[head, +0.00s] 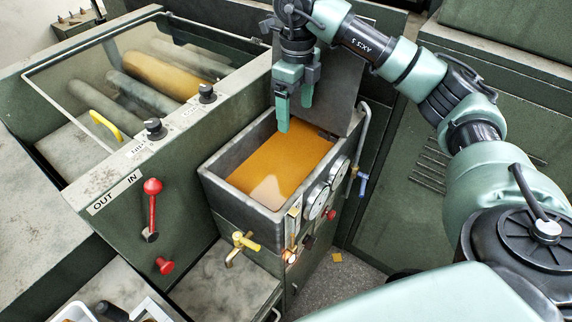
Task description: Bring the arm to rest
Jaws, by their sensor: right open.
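My right arm comes in from the right and reaches over an open box-shaped tank holding orange-brown liquid. My right gripper (295,110) points down above the far part of the tank (208,183). Its green fingers are apart, and I see nothing between them. The fingertips appear over the liquid (285,160); whether they touch it I cannot tell. The tank's lid (338,85) stands raised behind the gripper. My left gripper is not in view.
Left of the tank is a green machine with rollers (165,75) under a clear cover. A red lever (152,205) stands on its front. Two gauges (318,202) and a brass tap (242,243) are on the tank's outside. A green cabinet (400,200) is at right.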

